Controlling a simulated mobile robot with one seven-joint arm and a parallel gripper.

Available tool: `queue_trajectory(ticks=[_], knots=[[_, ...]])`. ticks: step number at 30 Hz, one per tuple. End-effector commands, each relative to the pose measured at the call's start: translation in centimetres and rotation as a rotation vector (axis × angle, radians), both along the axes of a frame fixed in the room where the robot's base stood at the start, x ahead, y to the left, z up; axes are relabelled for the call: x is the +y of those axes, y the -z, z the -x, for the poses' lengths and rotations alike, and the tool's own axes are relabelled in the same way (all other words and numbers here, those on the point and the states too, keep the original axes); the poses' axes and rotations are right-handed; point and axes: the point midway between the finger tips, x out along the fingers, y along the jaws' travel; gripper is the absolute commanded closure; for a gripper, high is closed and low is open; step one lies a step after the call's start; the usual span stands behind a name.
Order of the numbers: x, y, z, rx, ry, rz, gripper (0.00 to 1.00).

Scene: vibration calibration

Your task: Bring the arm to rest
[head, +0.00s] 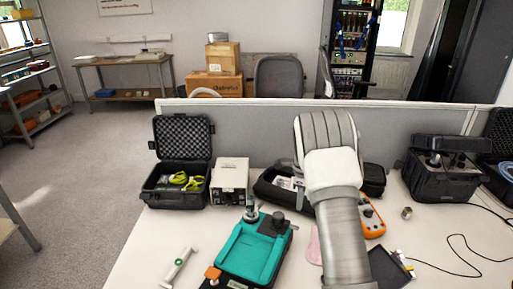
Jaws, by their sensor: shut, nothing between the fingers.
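My arm (341,230) rises from the bottom edge of the head view, right of the middle, over the white table (140,238). A white joint cover and a grey ribbed part form its upper end, in front of the grey divider. The arm looks raised, with the upper part leaning slightly left. No fingers show, so my gripper is out of sight and I cannot see whether it touches anything.
A teal device (248,250) lies left of the arm. An open black case (178,190), a beige box (230,181) and an orange-rimmed instrument (373,221) stand around it. A black case (440,172) and loose cables are right. A grey divider (246,127) closes the back.

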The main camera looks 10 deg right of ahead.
Motion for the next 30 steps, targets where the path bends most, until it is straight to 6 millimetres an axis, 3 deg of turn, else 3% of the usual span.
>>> queue_trajectory(ticks=[5,14,21,30], knots=[[0.9,-3.6,0.7,-0.034,-0.107,-0.003,1.0],[4.2,-13.9,5.4,-0.136,-0.507,0.011,1.0],[6.9,-20.3,11.0,-0.211,-0.849,0.058,1.0],[9.8,-25.3,19.2,-0.284,-1.283,0.165,1.0]])
